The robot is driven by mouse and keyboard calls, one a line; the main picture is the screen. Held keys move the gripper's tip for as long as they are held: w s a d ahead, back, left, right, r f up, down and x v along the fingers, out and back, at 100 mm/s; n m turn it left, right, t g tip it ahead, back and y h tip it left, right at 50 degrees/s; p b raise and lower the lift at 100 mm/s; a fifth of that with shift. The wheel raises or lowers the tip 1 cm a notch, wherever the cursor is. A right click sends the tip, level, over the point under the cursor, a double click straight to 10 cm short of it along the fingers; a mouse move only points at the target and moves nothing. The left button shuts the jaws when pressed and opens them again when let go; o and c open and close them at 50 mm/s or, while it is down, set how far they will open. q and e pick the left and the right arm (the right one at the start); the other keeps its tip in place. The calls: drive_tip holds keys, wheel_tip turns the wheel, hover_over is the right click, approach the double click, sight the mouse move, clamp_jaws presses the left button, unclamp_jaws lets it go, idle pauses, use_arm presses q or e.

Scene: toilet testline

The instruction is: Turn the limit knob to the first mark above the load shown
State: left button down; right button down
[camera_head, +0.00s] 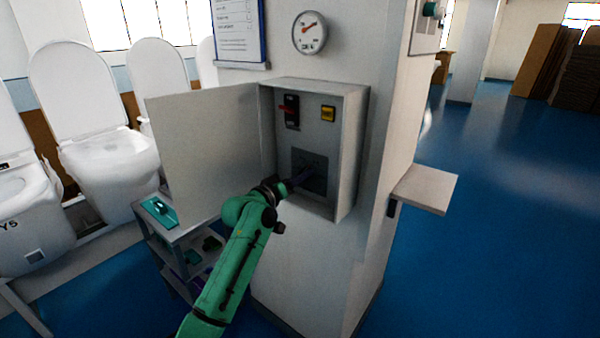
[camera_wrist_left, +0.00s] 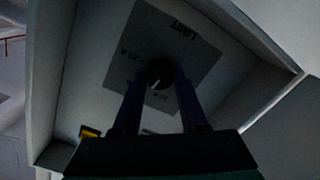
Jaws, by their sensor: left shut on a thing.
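The limit knob (camera_wrist_left: 159,73) is a small dark round knob with a pale pointer line, seen in the left wrist view on a grey plate (camera_wrist_left: 190,45) lettered LIMIT. My left gripper (camera_wrist_left: 158,90) is shut on the knob, one finger on each side. In the head view my left gripper (camera_head: 303,178) reaches into the open box (camera_head: 352,140) at the grey plate (camera_head: 318,160) and hides the knob. A round gauge (camera_head: 310,32) with a red needle hangs above the box; its figures are unreadable. My right gripper is not in view.
The box door (camera_head: 205,150) stands open to the left. A red-handled switch (camera_head: 290,110) and a yellow part (camera_head: 328,113) sit above the plate. A small shelf (camera_head: 425,188) juts from the pillar's right side. A trolley (camera_head: 190,235) stands beside my left arm.

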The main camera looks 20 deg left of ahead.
use_arm(q)
drive_tip(key=n+p, duration=0.2)
drive_tip(key=n, duration=0.2)
drive_tip(key=shift+f+h, duration=0.15)
drive_tip(key=shift+h, duration=0.15)
drive_tip(key=shift+f+n+p, duration=0.1)
drive_tip(key=shift+n+p, duration=0.7)
drive_tip(key=shift+n, duration=0.8)
drive_tip(key=shift+c, duration=2.2)
unclamp_jaws()
drive_tip(key=shift+s+a, duration=0.1)
